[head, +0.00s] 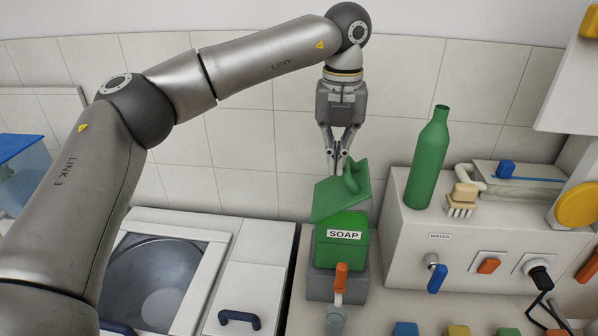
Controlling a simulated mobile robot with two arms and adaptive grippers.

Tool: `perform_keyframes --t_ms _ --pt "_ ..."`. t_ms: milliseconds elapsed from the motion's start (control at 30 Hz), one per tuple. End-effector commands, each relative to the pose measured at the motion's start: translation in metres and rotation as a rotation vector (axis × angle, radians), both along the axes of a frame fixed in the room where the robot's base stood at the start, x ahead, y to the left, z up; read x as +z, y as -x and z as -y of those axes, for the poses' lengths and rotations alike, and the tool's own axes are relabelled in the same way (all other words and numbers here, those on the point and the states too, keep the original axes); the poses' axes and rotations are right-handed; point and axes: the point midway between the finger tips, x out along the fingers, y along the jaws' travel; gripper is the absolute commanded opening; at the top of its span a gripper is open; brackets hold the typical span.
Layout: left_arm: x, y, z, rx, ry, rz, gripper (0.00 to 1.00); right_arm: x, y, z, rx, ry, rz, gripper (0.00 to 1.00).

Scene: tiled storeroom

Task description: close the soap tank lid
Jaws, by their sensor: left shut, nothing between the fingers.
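The soap tank (341,251) is a green box with a white SOAP label, standing on a grey block with an orange-handled tap (340,281) at its front. Its green lid (328,199) sits tilted over the top of the tank, with a raised green handle (356,176) on it. The lid does not look flat on the tank. My left gripper (337,170) points down just above and behind the lid, its fingers shut and empty. I cannot tell whether the fingertips touch the lid. My right gripper is not in view.
A white water unit (400,230) stands to the right, with a green bottle (428,160) and a brush (462,200) on top. A blue tap (436,275) is on its front. A white washer with a round window (155,278) is at the lower left. The tiled wall is close behind.

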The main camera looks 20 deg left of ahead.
Motion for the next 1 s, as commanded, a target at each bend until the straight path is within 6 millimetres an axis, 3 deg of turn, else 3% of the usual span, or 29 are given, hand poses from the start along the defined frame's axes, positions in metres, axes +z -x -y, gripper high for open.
perform_keyframes --t_ms 100,600,1000 --pt "0.017 0.0 0.0 0.0 0.001 0.001 0.0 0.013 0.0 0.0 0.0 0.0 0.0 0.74" --pt "0.067 0.0 0.0 0.0 0.0 0.001 0.0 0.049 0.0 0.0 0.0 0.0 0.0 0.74" --pt "0.071 0.0 0.0 0.0 0.0 0.0 0.0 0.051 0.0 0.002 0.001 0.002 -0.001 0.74"
